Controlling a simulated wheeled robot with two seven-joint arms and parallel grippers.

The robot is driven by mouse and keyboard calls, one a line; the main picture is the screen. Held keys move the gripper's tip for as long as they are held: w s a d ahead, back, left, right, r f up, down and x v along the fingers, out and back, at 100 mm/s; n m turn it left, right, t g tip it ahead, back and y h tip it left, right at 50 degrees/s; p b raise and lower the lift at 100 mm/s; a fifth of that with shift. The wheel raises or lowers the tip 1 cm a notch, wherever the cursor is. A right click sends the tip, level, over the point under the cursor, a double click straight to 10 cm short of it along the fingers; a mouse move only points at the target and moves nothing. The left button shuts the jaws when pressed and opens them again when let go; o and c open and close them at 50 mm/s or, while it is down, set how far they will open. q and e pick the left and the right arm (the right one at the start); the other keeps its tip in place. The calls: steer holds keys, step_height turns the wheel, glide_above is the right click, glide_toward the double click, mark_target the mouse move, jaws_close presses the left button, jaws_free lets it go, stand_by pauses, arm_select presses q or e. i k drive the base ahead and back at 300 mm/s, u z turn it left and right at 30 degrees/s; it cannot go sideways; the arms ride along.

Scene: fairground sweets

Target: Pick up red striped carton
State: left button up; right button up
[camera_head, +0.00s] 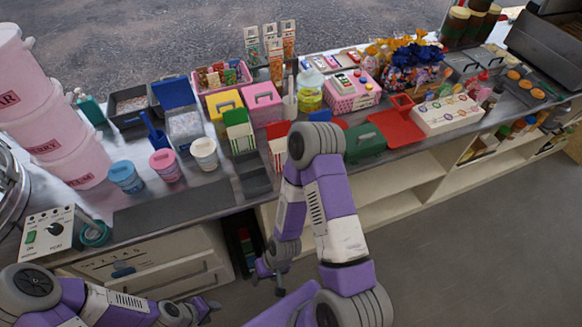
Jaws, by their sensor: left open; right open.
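The red striped carton (277,153) stands near the counter's front edge, right of a green striped carton (240,139). My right arm covers part of its right side. My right gripper (267,279) is open and empty, low in front of the counter and well below the carton. My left gripper (209,307) is open and empty at the bottom of the view, in front of the drawers and far from the carton.
A dark tray (254,182) lies in front of the cartons. A white cup (204,153), pink tub (165,165) and blue tub (126,177) stand to the left. A green box (365,142) and red tray (397,127) lie to the right. A dark mat (170,207) is bare.

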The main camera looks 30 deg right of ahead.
mark_target(283, 155)
steer(key=u, duration=0.15)
steer(key=k, duration=0.35)
steer(key=z, duration=1.05)
steer(key=i, duration=0.8)
steer(key=z, duration=0.05)
